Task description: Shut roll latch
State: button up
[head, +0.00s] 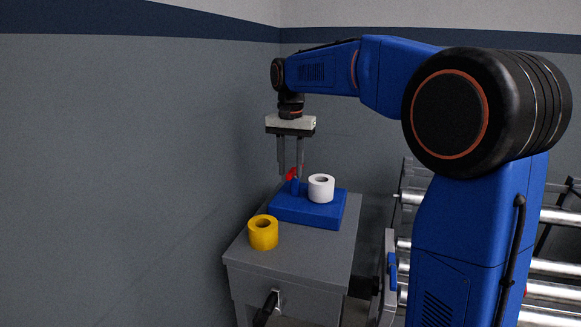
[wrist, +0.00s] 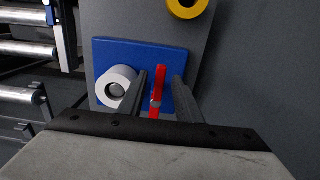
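A blue base block (head: 325,211) lies on the grey cabinet top, carrying a white roll (head: 321,187) and a small post with a red latch lever (head: 291,174). In the wrist view the red lever (wrist: 158,90) stands beside the white roll (wrist: 117,87) on the blue block (wrist: 111,51). My gripper (head: 290,175) points down over the block. In the wrist view my gripper (wrist: 166,78) has one finger on each side of the lever, with gaps visible. It is open and holds nothing. Whether a finger touches the lever is unclear.
A yellow tape roll (head: 263,232) stands on the grey cabinet (head: 297,259) near its front left. A black handle (head: 266,308) projects from the cabinet front. A roller conveyor (head: 556,216) stands at the right. A wall (head: 130,150) rises on the left.

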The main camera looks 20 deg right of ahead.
grip_shut()
jog(key=shift+a, duration=0.1)
dwell(0.3)
jog(key=w+a+m, duration=0.1)
jog(key=w+m, duration=0.6)
jog(key=m, duration=1.1)
jog(key=shift+w, duration=0.15)
jog(key=shift+a, duration=0.1)
dwell(0.5)
